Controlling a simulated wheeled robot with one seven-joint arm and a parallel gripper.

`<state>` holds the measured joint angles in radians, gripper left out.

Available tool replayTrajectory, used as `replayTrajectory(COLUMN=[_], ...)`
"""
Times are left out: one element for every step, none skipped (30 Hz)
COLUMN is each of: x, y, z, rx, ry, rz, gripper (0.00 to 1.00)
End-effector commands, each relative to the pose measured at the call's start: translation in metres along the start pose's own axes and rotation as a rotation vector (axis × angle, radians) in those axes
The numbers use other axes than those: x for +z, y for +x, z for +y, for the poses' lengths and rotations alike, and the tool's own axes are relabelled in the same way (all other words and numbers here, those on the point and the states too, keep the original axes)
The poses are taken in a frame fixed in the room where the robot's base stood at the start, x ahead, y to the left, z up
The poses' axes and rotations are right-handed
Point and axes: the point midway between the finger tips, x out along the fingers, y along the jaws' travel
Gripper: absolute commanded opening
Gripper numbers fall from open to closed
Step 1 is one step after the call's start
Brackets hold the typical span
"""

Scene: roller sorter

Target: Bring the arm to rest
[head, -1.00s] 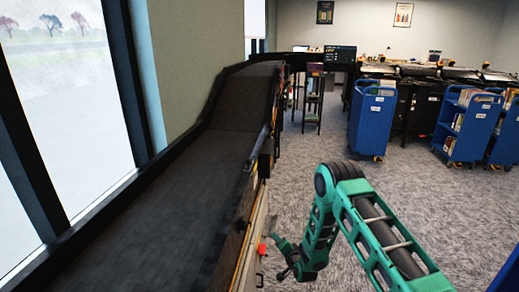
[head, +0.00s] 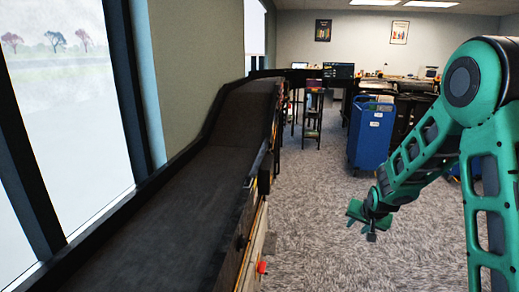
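My green arm fills the right side of the head view, with its elbow raised high at the upper right. The forearm slopes down to the left from the elbow. My gripper (head: 368,219) hangs at its lower end over the grey carpet, clear of the conveyor. It is small and dark in this view, and I cannot tell whether its fingers are open or shut. I see nothing held in it.
A long black conveyor (head: 150,215) runs along the left beside the windows, with a red button (head: 262,267) on its side. A blue cart (head: 371,137) stands beyond my gripper. Carpet (head: 330,240) between conveyor and arm is free.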

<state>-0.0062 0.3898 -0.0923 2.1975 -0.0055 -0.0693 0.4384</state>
Motion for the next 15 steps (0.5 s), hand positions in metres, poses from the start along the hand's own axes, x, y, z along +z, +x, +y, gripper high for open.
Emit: replayTrajectory(x=[-0.003, -0.001, 0.0, 0.002, 0.005, 0.008, 0.012, 0.015, 0.021, 0.025, 0.03, 0.037, 0.043, 0.048, 0.058], y=[-0.021, -0.032, -0.047, -0.058, -0.069, -0.084, -0.095, -0.106, -0.121, -0.132, -0.143, -0.158, -0.169, -0.179, -0.194], z=[0.014, 0.023, 0.035, 0.044, 0.053, 0.064, 0.072, 0.08, 0.09, 0.098, 0.106, 0.116, 0.123, 0.13, 0.139], rx=[0.024, 0.041, 0.063, 0.078, 0.093, 0.111, 0.125, 0.138, 0.155, 0.166, 0.177, 0.19, 0.2, 0.209, 0.22], ry=[-0.003, -0.005, -0.01, -0.011, -0.013, -0.014, -0.016, -0.016, -0.016, -0.015, -0.014, -0.013, -0.011, -0.01, -0.006], rz=[-0.011, -0.024, -0.041, -0.055, -0.069, -0.086, -0.101, -0.115, -0.136, -0.151, -0.166, -0.188, -0.204, -0.22, -0.243], gripper=[0.33, 0.33, 0.33, 0.33, 0.33, 0.33, 0.33, 0.33, 0.33, 0.33, 0.33, 0.33, 0.33, 0.33, 0.33])
